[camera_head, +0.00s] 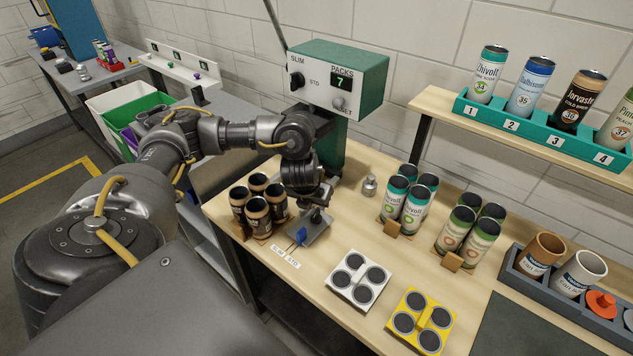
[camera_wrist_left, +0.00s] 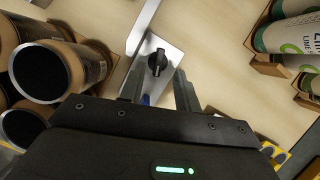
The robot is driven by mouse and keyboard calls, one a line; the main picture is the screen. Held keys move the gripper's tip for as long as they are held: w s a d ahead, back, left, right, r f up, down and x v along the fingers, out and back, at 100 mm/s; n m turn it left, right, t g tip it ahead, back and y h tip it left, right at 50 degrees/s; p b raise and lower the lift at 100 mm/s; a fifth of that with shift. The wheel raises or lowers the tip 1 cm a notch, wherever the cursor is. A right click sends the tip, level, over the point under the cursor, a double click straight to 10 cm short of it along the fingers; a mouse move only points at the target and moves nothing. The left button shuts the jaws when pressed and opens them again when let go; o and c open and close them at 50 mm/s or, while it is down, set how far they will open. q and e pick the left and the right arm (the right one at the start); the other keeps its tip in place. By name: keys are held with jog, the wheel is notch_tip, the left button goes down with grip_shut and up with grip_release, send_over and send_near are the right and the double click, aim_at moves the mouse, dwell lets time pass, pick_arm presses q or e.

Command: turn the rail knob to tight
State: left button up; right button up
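The rail knob (camera_wrist_left: 157,64) is a black knob with a pointer ridge on a grey metal plate in the left wrist view. The metal plate (camera_head: 314,231) lies on the wooden bench in the head view, below my left gripper (camera_head: 317,205). In the left wrist view my left gripper (camera_wrist_left: 159,84) has its two fingers apart, one to each side below the knob, with nothing between them at the tips. Whether a finger touches the knob is hard to tell. A small blue part (camera_head: 300,236) sits at the plate's left edge, by a SLIM/STD label (camera_head: 285,257). My right gripper is out of view.
Dark brown cans (camera_head: 258,217) stand close left of the plate. Green-and-white cans (camera_head: 414,209) stand to the right, with a small metal jar (camera_head: 369,186) between. A green machine (camera_head: 338,77) stands behind. White (camera_head: 357,280) and yellow (camera_head: 423,320) can holders lie in front.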

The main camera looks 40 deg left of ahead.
aim_at(317, 210)
pick_arm(q)
jog(key=x, duration=0.5)
jog(key=shift+w+f, duration=0.15)
jog(key=shift+f, duration=0.15)
jog(key=shift+c, duration=0.4)
grip_shut()
